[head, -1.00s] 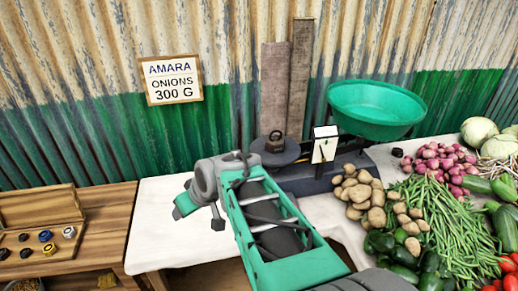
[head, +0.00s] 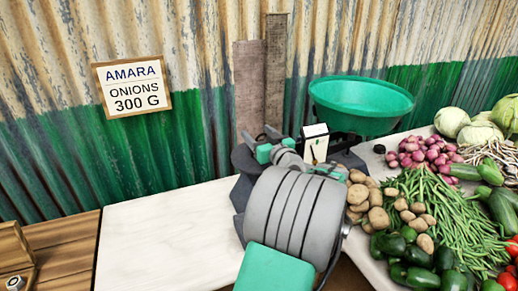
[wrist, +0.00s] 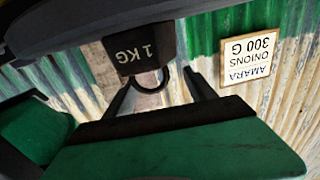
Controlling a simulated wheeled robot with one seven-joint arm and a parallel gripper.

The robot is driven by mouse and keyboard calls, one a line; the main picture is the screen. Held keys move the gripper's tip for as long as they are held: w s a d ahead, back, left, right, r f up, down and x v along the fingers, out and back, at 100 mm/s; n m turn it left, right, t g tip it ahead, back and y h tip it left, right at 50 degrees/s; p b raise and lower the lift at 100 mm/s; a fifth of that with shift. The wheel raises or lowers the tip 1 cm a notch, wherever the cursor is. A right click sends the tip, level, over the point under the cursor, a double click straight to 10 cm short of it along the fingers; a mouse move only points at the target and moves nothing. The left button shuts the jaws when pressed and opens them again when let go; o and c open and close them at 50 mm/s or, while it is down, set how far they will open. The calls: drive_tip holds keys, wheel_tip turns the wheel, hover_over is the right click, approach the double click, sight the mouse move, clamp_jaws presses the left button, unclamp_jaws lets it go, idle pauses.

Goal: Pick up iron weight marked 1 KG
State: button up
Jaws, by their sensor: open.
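The iron weight (wrist: 138,48) is dark and marked "1 KG"; it appears upside down in the wrist view, with its ring handle toward my gripper (wrist: 159,80). My gripper's two dark fingers are open, one on each side of the ring, with nothing clamped. Whether they touch the ring cannot be told. In the head view my gripper (head: 262,134) is over the left end of the balance scale, and the weight is hidden from sight there. The weight sits on the scale's dark plate (head: 240,158), mostly covered by my arm.
The green pan (head: 361,102) is on the scale's right side. Potatoes (head: 372,205), onions (head: 430,150) and green beans (head: 440,215) crowd the right. The white tabletop (head: 160,235) at left is clear. A sign (head: 132,87) reads "ONIONS 300 G".

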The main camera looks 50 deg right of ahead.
drive_tip(key=shift+x, duration=1.05)
drive_tip(key=shift+s, duration=0.1)
clamp_jaws()
drive_tip(key=shift+r, duration=0.2)
